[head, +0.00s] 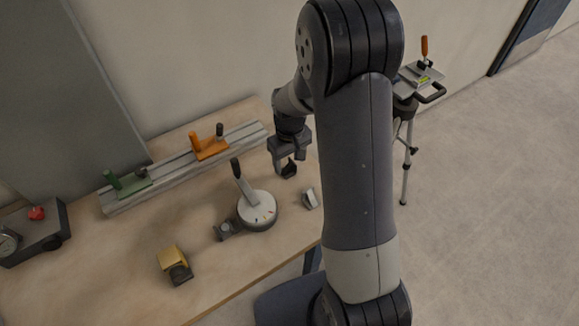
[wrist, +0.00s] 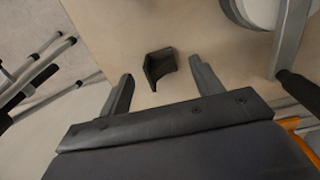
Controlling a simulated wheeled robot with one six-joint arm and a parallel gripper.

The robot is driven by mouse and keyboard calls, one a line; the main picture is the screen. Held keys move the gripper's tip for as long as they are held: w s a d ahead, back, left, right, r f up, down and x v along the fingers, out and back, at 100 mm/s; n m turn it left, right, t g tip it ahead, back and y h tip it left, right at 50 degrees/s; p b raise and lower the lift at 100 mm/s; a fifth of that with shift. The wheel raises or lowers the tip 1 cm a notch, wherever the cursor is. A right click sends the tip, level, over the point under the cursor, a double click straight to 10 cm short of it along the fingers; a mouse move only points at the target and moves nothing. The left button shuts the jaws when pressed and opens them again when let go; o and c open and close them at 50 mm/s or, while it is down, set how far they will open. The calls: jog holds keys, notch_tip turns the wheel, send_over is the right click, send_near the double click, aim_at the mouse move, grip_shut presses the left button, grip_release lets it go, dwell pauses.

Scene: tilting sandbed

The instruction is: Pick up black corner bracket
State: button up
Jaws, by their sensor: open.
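The black corner bracket (wrist: 160,66) lies on the wooden table in the wrist view, just ahead of the fingertips and roughly centred between them. The fingers look above the table and apart from the bracket; the exact height is hard to tell.
A rail (head: 180,172) with green and orange clamps lies behind. A yellow block (head: 173,258) is at the front. A tripod (head: 407,150) stands beyond the table edge.

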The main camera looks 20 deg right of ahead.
aim_at(290, 174)
jog(key=shift+f+p, duration=0.3)
jog(key=shift+f, duration=1.75)
jog(key=shift+c, duration=0.4)
jog(key=c, duration=1.1)
